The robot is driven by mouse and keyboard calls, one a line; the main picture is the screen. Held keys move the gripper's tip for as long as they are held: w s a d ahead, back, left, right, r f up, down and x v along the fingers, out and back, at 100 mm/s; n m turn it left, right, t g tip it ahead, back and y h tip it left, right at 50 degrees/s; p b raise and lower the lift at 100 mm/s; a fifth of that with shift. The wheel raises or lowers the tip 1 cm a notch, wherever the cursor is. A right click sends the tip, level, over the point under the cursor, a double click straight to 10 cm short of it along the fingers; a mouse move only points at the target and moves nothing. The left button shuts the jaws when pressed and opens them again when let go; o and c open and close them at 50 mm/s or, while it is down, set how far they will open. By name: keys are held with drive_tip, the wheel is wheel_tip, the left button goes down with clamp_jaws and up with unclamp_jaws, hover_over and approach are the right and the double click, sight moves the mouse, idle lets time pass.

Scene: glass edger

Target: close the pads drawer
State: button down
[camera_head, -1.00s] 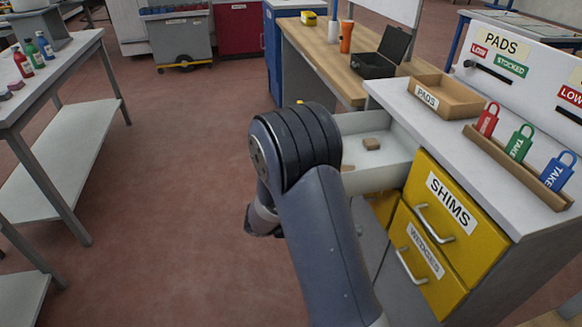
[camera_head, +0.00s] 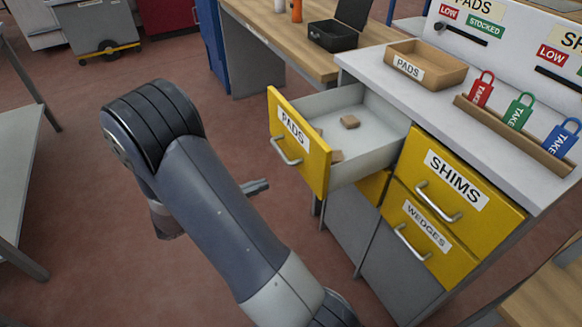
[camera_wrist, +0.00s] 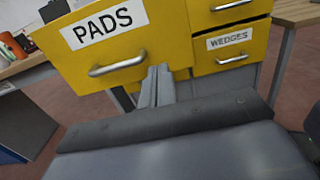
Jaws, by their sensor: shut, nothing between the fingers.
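The yellow pads drawer (camera_head: 305,147) is pulled well out of the cabinet in the head view. Its front carries a PADS label and a silver handle (camera_head: 285,152). A few small tan pads (camera_head: 349,122) lie in its pale interior. My gripper (camera_head: 262,186) is to the left of and below the drawer front, mostly hidden behind my arm. In the wrist view the shut fingers (camera_wrist: 157,82) point toward the drawer front (camera_wrist: 115,45), just right of its handle (camera_wrist: 118,64). I cannot tell whether they touch it.
The closed SHIMS drawer (camera_head: 455,190) and WEDGES drawer (camera_head: 425,243) are to the right. The cabinet top holds a wooden PADS tray (camera_head: 430,70) and a rack of coloured tags (camera_head: 515,130). A wooden bench (camera_head: 320,62) stands behind. Open floor lies at left.

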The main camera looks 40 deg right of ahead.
sight(310, 166)
drive_tip(key=x, duration=1.1)
drive_tip(key=shift+s+d, duration=0.15)
drive_tip(key=shift+d, duration=0.15)
drive_tip(key=b+x, duration=0.1)
drive_tip(key=x, duration=2.2)
drive_tip(key=shift+s+d+f+b, duration=0.1)
drive_tip(key=shift+s+d+b, duration=0.15)
drive_tip(key=shift+b, duration=0.1)
drive_tip(key=shift+d, duration=0.1)
drive_tip(key=shift+w+a, duration=0.2)
drive_tip(key=shift+a, duration=0.1)
drive_tip(key=b+v, duration=0.1)
drive_tip(key=v, duration=1.2)
drive_tip(key=shift+w+a, duration=0.1)
drive_tip(key=shift+a, duration=0.2)
